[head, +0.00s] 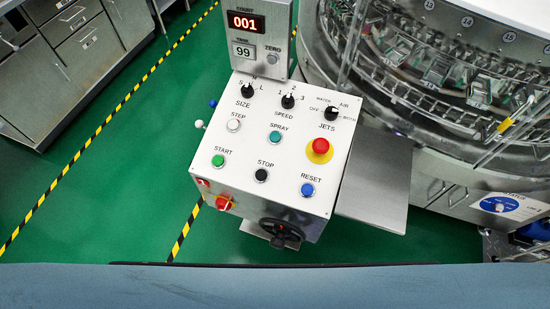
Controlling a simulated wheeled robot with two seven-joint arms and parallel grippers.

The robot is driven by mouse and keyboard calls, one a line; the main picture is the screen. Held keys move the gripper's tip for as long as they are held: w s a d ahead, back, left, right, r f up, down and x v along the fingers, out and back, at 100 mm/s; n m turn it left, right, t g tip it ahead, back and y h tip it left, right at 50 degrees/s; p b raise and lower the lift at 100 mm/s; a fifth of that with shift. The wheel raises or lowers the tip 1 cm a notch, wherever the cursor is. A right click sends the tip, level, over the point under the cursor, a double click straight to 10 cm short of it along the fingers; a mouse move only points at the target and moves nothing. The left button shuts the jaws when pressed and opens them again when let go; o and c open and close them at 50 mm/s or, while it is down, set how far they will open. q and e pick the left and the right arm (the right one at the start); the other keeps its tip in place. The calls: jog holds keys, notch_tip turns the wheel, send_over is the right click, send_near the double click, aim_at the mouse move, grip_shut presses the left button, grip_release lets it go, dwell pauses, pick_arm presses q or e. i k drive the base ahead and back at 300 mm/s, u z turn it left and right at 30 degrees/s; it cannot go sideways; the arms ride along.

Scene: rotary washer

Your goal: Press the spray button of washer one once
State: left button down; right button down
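The washer's white control panel (240,155) stands in the middle of the head view, its top face towards me. The teal SPRAY button (274,138) sits near the panel's middle, under the SPEED knob (288,101). Around it are the white STEP button (234,125), green START button (218,161), black STOP button (261,175), blue RESET button (307,189) and red emergency stop on a yellow base (319,149). The count display (246,22) reads 001, and the display below it (243,51) reads 99. Neither of my grippers is in view.
The round metal washer (430,85) with numbered stations fills the upper right. A metal shelf (374,193) juts out right of the panel. A black handwheel (281,233) and red switch (223,203) are on the panel's front. Grey cabinets (88,50) stand upper left; green floor (95,215) is clear.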

aim_at(275, 136)
jog(key=k, duration=1.3)
jog(key=u, duration=1.25)
jog(key=i, duration=2.55)
jog(key=z, duration=2.05)
